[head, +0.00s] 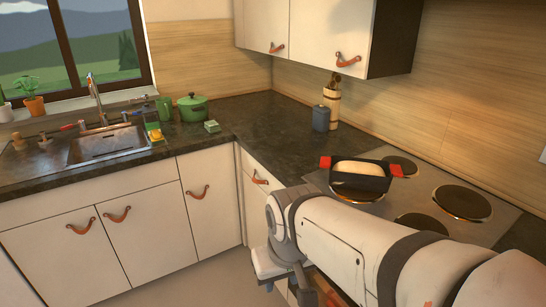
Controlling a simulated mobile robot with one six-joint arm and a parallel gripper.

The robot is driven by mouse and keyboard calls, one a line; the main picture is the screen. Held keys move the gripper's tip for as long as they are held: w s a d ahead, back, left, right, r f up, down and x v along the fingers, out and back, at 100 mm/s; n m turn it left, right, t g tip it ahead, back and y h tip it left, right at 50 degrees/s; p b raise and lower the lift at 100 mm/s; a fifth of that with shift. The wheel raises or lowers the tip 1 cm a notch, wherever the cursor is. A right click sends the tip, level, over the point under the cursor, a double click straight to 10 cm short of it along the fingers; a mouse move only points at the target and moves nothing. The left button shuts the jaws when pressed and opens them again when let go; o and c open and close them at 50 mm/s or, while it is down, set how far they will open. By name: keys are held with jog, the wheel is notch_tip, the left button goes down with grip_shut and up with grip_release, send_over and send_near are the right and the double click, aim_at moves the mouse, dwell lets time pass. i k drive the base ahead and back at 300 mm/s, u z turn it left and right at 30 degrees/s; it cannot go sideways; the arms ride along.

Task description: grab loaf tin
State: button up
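The loaf tin (373,183) is a dark rectangular tin with red grips at both ends and a pale loaf inside. It sits upright on the stovetop, on the left part near the front burners. My arm reaches in from the lower right, and its wrist hangs in front of the counter edge, left of and below the tin. My gripper (288,283) is low in front of the cabinet fronts, apart from the tin. It is small and partly covered by my arm, so its opening is unclear. Nothing is seen held in it.
The stovetop (425,184) has several round burners. A blue-grey canister (321,118) and a wooden utensil holder (332,102) stand behind the tin. A green pot (192,108) and sink (108,144) are at left. Counter between pot and stove is mostly clear. Upper cabinets hang above.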

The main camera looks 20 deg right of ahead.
aim_at(379, 184)
jog(key=u, duration=0.45)
jog(key=i, duration=2.55)
jog(key=z, duration=3.6)
